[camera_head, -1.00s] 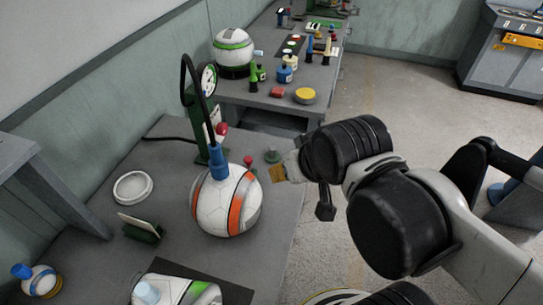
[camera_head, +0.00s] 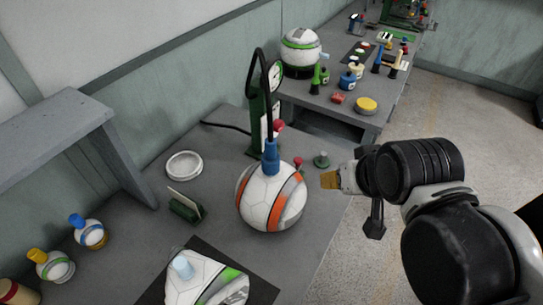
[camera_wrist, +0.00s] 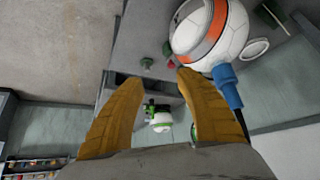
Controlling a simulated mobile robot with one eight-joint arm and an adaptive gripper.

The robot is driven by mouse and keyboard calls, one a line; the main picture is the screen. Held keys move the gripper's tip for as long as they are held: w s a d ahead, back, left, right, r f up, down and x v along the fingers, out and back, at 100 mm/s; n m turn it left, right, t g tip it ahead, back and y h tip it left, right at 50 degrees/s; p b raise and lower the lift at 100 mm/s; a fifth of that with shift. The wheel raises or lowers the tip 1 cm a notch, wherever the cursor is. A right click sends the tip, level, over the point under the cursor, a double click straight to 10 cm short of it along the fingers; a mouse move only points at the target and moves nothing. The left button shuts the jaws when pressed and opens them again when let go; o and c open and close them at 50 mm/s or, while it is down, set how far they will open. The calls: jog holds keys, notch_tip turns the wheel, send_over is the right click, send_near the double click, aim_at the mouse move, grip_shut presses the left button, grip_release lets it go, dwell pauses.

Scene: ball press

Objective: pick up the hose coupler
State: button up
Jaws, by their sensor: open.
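The hose coupler (camera_head: 270,157) is a blue sleeve at the end of a black hose. It stands upright on top of a white ball with orange stripes (camera_head: 272,205). In the wrist view the coupler (camera_wrist: 227,87) lies right of my fingers, partly hidden behind the right finger. My gripper (camera_head: 330,180) is right of the ball in the head view, apart from it and from the coupler. Its yellow fingers (camera_wrist: 155,78) are spread with nothing between them.
A green pump stand with a gauge (camera_head: 257,115) is behind the ball. A second bench (camera_head: 310,97) behind carries bottles and another ball.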

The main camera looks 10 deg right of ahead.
jog(key=shift+o, duration=1)
notch_tip(320, 180, up, 11)
jog(key=n+g+p, duration=0.1)
jog(key=g+p, duration=0.6)
jog(key=p, duration=0.9)
send_over(271, 141)
jog(key=shift+w+d, duration=0.1)
jog(key=shift+d, duration=0.2)
jog(key=shift+w+a+f+p, duration=0.1)
jog(key=shift+a+f+p, duration=0.05)
jog(key=shift+a+p, duration=0.2)
notch_tip(271, 141, down, 11)
jog(key=shift+f+b, duration=0.1)
jog(key=shift+b, duration=0.95)
grip_shut()
